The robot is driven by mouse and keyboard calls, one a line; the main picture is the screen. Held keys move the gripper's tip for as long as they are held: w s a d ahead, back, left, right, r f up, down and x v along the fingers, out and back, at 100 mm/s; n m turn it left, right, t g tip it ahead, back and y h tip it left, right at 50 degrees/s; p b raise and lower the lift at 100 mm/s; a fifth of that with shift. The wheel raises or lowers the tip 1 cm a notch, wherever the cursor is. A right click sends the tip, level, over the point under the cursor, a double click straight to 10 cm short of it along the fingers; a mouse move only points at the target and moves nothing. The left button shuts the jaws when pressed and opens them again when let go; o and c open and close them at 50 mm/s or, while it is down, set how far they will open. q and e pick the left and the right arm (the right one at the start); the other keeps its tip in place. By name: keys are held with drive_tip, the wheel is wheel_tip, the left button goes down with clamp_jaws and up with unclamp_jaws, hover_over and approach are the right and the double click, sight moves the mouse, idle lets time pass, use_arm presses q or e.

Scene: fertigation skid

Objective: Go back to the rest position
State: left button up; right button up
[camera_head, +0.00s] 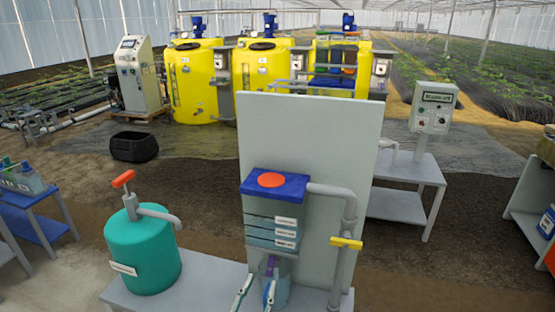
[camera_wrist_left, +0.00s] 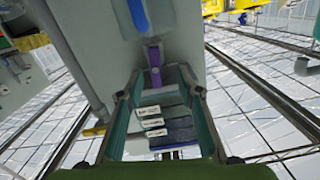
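My left gripper (camera_head: 257,284) shows at the bottom edge of the head view, in front of the lower part of a blue-lidded filter box (camera_head: 258,222). In the left wrist view its two fingers (camera_wrist_left: 160,98) stand wide apart with nothing held between them. The box, with several white labels, shows beyond and between the fingers (camera_wrist_left: 178,125). A purple valve piece (camera_head: 270,266) sits under the box; it also shows in the left wrist view (camera_wrist_left: 154,62). A clear jar (camera_head: 282,289) is below it, partly hidden by the gripper. My right gripper is not in view.
A grey panel (camera_head: 315,135) stands behind the box, with a grey pipe and yellow valve handle (camera_head: 346,243) on its right. A teal tank (camera_head: 143,252) with an orange handle stands left on the grey bench. A control box (camera_head: 433,107) and yellow tanks (camera_head: 196,80) are farther back.

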use_arm(q)
drive_tip(key=s+a+f+n+g+y, duration=0.35)
drive_tip(key=s+a+f+g, duration=0.35)
drive_tip(key=s+a, duration=0.55)
drive_tip(key=s+a+m+g, duration=0.1)
drive_tip(key=s+g, duration=0.2)
drive_tip(key=s, duration=0.7)
drive_tip(key=s+a+g, duration=0.2)
drive_tip(key=s+g, duration=0.1)
drive_tip(key=s, duration=0.7)
wheel_tip(320, 180, down, 29)
drive_tip(key=s+g+b, duration=0.2)
drive_tip(key=s+a+f+g+b, duration=0.1)
drive_tip(key=s+a+f+b, duration=0.1)
drive_tip(key=s+f, duration=1.4)
drive_tip(key=shift+s+a+f+y, duration=0.25)
drive_tip(key=shift+s+f+y, duration=0.1)
drive_tip(key=shift+f, duration=0.55)
drive_tip(key=shift+m, duration=0.25)
drive_tip(key=shift+c, duration=0.3)
